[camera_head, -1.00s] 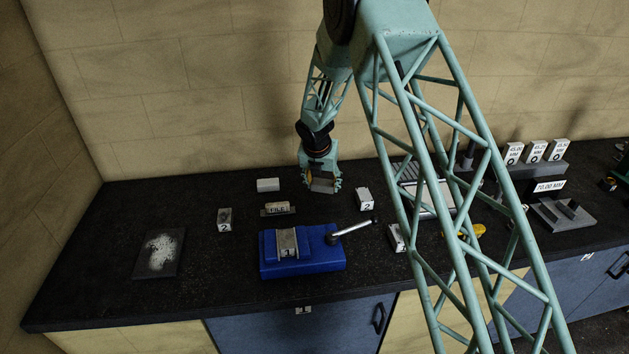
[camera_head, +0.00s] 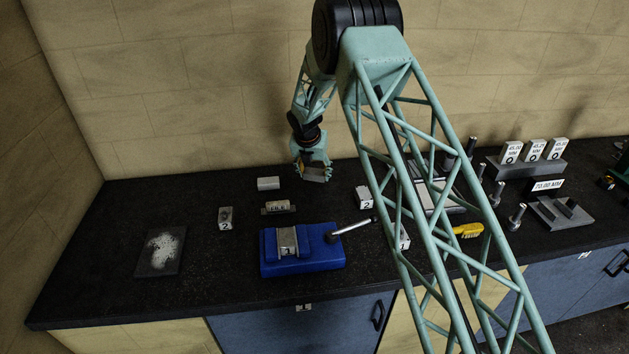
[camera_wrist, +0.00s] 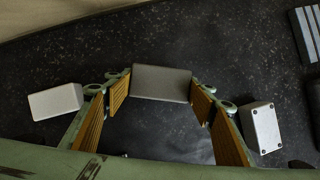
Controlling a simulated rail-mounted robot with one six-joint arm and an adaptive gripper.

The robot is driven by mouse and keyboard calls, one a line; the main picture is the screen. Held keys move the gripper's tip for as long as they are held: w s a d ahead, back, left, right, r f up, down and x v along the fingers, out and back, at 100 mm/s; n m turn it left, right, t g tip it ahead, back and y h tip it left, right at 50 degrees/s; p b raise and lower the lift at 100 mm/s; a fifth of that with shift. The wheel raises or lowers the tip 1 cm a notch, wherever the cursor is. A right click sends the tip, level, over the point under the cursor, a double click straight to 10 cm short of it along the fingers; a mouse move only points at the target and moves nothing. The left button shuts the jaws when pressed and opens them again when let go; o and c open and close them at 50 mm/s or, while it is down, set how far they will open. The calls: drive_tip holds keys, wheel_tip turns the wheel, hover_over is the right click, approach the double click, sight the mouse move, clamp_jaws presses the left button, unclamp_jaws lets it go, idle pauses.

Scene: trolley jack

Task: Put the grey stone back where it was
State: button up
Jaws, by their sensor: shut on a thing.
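My gripper (camera_head: 313,168) is shut on a grey rectangular stone (camera_head: 314,175). It holds the stone over the back part of the dark bench, to the right of a pale block (camera_head: 268,184). In the wrist view, the stone (camera_wrist: 161,83) sits between the tips of the ribbed orange-brown finger pads. The bench top shows beneath it, and I cannot tell the exact height of the stone above the bench.
A blue vise (camera_head: 303,252) with a handle stands in front. A block marked 2 (camera_head: 364,197), another (camera_head: 225,218), a labelled piece (camera_head: 279,207) and a powder-dusted plate (camera_head: 160,253) lie around. Gauge blocks (camera_head: 534,150) stand at right. The back-left bench is clear.

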sight(314, 180)
drive_tip(key=shift+f, duration=0.15)
drive_tip(key=shift+f, duration=1.55)
drive_tip(key=shift+f, duration=0.15)
drive_tip(key=o, duration=0.8)
drive_tip(key=shift+v, duration=6.1)
drive_tip(key=shift+w, duration=0.15)
drive_tip(key=shift+d, duration=0.1)
